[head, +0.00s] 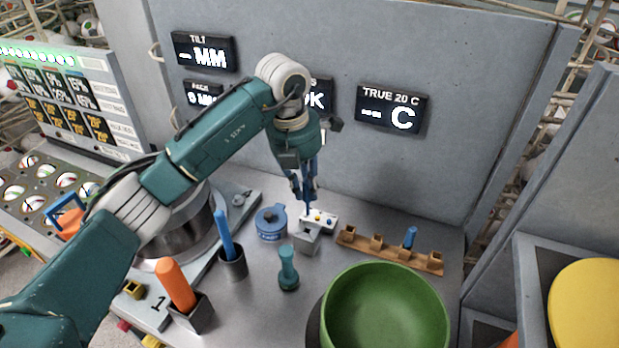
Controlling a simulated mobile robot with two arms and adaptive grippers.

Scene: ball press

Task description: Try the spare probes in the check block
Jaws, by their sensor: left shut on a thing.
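The check block (310,238) is a small pale block with coloured dots on its top, standing on the grey bench. My left gripper (307,200) points down right over it and is shut on a thin blue probe, mostly hidden by the fingers. I cannot tell whether the probe's tip is inside the block or just above it. A wooden rack (376,246) with several square sockets lies to the right. A display (392,107) behind reads "TRUE 20 C" with dashes. My right gripper is not in view.
A large green bowl (441,318) stands at the front right. A blue round container (270,222), a teal spindle-shaped piece (288,270), a cup (232,264) with a blue handle and a holder (191,314) with an orange handle crowd the left. A grey panel (480,120) closes the back.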

